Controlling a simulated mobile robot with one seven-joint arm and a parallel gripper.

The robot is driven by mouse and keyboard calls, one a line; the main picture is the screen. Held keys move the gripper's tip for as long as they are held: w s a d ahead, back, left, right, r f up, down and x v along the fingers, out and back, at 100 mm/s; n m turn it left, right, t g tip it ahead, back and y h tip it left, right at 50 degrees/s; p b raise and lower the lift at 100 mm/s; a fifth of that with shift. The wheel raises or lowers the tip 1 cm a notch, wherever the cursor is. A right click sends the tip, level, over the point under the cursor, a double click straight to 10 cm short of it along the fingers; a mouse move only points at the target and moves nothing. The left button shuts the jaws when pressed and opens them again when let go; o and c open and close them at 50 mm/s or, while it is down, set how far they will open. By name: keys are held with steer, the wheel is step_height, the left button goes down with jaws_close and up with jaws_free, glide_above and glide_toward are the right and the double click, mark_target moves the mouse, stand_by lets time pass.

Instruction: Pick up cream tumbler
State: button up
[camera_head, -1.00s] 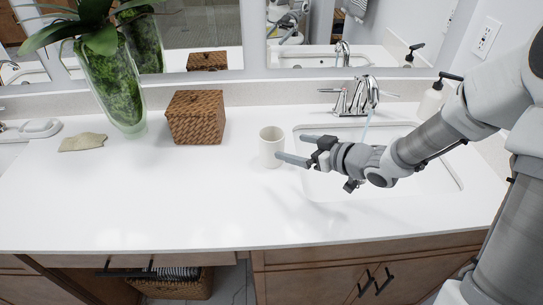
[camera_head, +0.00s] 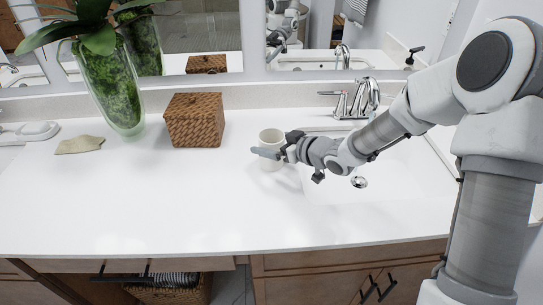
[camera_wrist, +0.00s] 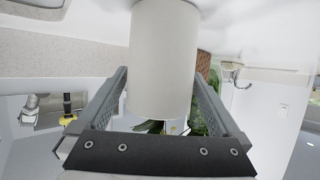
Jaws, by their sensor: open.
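The cream tumbler (camera_head: 269,136) stands upright on the white counter, just left of the sink. My gripper (camera_head: 270,144) is at the tumbler from the right, with its near finger in front of the cup's side. In the wrist view the tumbler (camera_wrist: 163,60) fills the space between the two open fingers (camera_wrist: 160,95). A finger lies on each side of it, and the jaws are not closed on it.
A woven box (camera_head: 194,120) stands left of the tumbler, near a glass vase (camera_head: 112,90) with a plant. The front counter (camera_head: 150,215) is clear.

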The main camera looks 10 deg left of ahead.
steer(key=c, duration=1.4)
steer(key=shift+o, duration=0.2)
steer(key=shift+r, duration=0.1)
